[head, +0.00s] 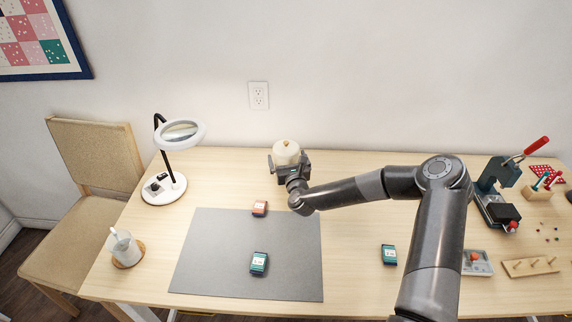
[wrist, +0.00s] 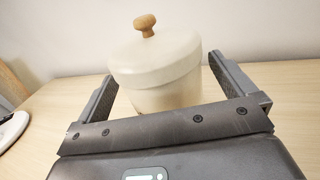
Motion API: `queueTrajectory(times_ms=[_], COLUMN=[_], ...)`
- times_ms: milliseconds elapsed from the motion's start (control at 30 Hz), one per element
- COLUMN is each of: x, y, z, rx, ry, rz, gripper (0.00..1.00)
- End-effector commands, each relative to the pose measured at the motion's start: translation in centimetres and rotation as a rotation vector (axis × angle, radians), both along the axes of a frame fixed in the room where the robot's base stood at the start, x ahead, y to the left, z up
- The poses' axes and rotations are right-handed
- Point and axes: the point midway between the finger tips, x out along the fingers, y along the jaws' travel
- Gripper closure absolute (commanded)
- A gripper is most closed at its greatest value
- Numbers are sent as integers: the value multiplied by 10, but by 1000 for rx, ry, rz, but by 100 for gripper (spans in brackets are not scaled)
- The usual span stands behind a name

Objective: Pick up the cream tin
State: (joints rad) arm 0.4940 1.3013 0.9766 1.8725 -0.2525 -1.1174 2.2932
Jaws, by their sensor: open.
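The cream tin (head: 286,152) stands upright on the table near its back edge. It is a round cream-coloured pot with a lid and a wooden knob. In the wrist view the cream tin (wrist: 155,65) fills the middle, between the two fingers. My gripper (head: 289,166) is at the tin, and its fingers also show in the wrist view (wrist: 160,88), one on each side. The gripper is open, with a visible gap at the left finger; the right finger is close to the tin, and I cannot tell whether it touches. The tin's lower part is hidden by the gripper body.
A magnifier lamp (head: 182,133) stands at the left. Another teal box (head: 389,255) lies right of the mat. A press (head: 497,195) stands at the right. The wall is close behind the tin.

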Motion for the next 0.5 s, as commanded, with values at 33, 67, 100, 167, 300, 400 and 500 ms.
queueTrajectory(times_ms=[33,67,100,167,300,400,500], x=[7,10,14,18,21,21,21], y=[3,3,4,5,6,6,6], z=[1,0,0,0,0,0,0], rx=[1,1,0,0,0,1,1], ry=[-2,-2,-1,0,0,0,0], rz=[0,0,0,0,0,0,0], gripper=[0,0,0,0,0,0,5])
